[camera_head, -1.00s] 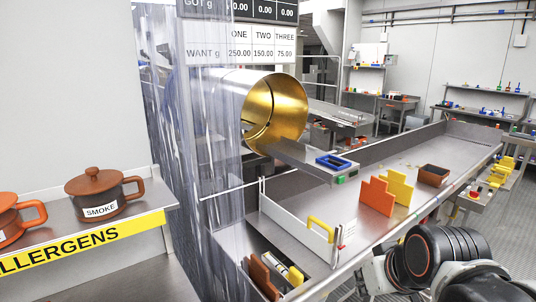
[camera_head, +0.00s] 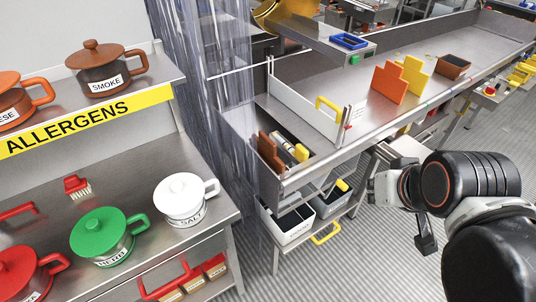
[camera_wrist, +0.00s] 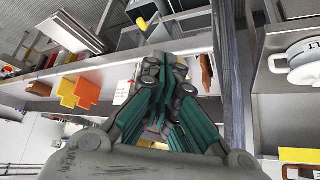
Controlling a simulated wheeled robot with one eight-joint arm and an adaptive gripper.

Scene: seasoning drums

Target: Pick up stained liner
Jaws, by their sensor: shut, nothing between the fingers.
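I cannot pick out a stained liner for certain in either view. My gripper (camera_wrist: 163,70) shows in the middle of the wrist view, its green-sided fingers drawn together with nothing seen between them. In the head view my arm is at the right, in front of the long steel table (camera_head: 375,105). Two pale bins (camera_head: 288,228) stand on the low shelf under the table's near end; their insides are dark and hard to read. A yellow handle (camera_head: 325,234) sits at their front.
An open compartment (camera_head: 247,122) at the table's near end holds brown and yellow pieces. Orange (camera_head: 389,83) and yellow (camera_head: 415,75) boards stand on the table. A counter with lidded pots, including a white salt pot (camera_head: 184,198), is at left. The ribbed floor (camera_head: 385,265) is clear.

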